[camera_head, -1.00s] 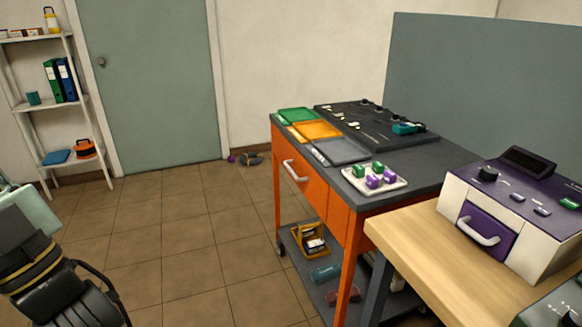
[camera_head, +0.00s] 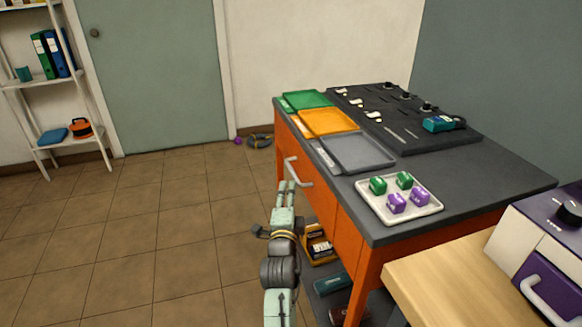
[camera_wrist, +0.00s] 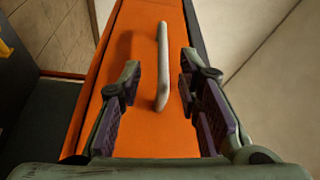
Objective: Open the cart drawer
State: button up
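The cart (camera_head: 500,183) has an orange body and a dark grey top. Its orange drawer (camera_head: 322,200) looks closed, with the front flush with the cart's side. The pale bar handle (camera_head: 304,178) stands out from the drawer front. My gripper (camera_head: 287,186) is in front of the drawer, close to the handle and partly overlapping it in the head view. In the wrist view, my gripper (camera_wrist: 160,72) is open, with one finger on either side of the handle (camera_wrist: 163,50). A gap shows on both sides of the handle, and I cannot see contact.
Green, orange and grey trays, a white tray (camera_head: 436,208) of small blocks and a black panel stand on the cart. A yellow bin (camera_head: 318,247) is on its lower shelf. A wooden table (camera_head: 440,285) is close at right. The floor at left is clear.

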aim_at(291, 169)
jog(key=w+p, duration=0.1)
jog(key=w, duration=0.2)
jog(key=w+p, duration=0.1)
jog(key=w, duration=0.2)
jog(key=w+r+p, duration=0.1)
jog(key=w, duration=0.3)
jog(key=shift+w+d, duration=0.1)
jog(key=shift+d, duration=0.25)
grip_shut()
dwell(0.3)
